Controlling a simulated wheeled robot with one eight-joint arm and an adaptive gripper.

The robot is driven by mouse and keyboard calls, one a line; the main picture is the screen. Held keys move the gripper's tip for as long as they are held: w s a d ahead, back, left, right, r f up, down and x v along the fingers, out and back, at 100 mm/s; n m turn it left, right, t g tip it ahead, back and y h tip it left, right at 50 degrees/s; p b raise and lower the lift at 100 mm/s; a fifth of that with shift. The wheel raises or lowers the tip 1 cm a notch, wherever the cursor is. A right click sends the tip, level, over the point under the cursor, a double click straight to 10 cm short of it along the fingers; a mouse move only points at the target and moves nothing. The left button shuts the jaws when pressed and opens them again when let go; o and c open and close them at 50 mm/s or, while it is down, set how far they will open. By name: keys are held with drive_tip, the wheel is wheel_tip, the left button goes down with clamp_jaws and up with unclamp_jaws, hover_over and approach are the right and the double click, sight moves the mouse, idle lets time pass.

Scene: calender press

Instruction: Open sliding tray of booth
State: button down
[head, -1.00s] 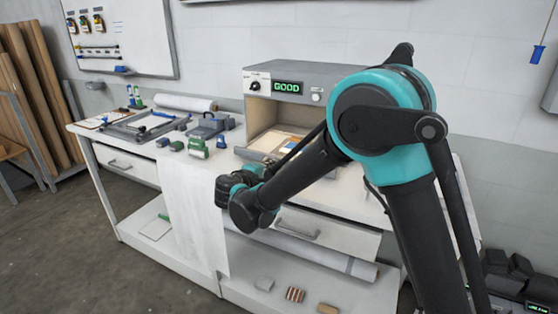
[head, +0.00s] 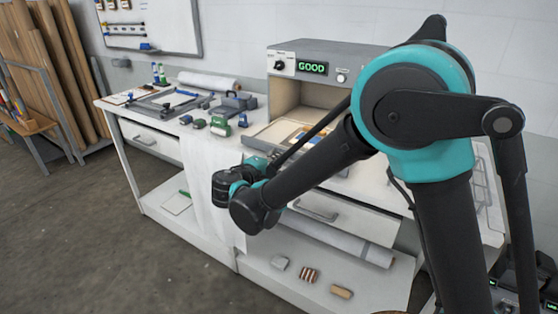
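The booth (head: 372,53) is a grey box on the bench with a knob, a green "GOOD" display and an open front. Its sliding tray (head: 250,143) lies at the bottom of the opening, and its left front part sticks out past the booth's front. Flat pieces, some orange and blue, lie on it. My arm crosses in front of the booth and hides the tray's right part. The arm's wrist end is in front of the bench, to the left of and lower than the tray. I cannot make out my gripper's fingers.
The white bench (head: 170,122) holds small green and blue tools (head: 219,126) left of the tray. A drawer with a handle (head: 315,213) is below. Blocks (head: 309,274) lie on the lower shelf. Floor at the left front is clear.

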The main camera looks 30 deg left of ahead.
drive_tip(key=c, duration=1.6)
unclamp_jaws()
drive_tip(key=v, duration=1.2)
drive_tip(key=shift+a, duration=0.1)
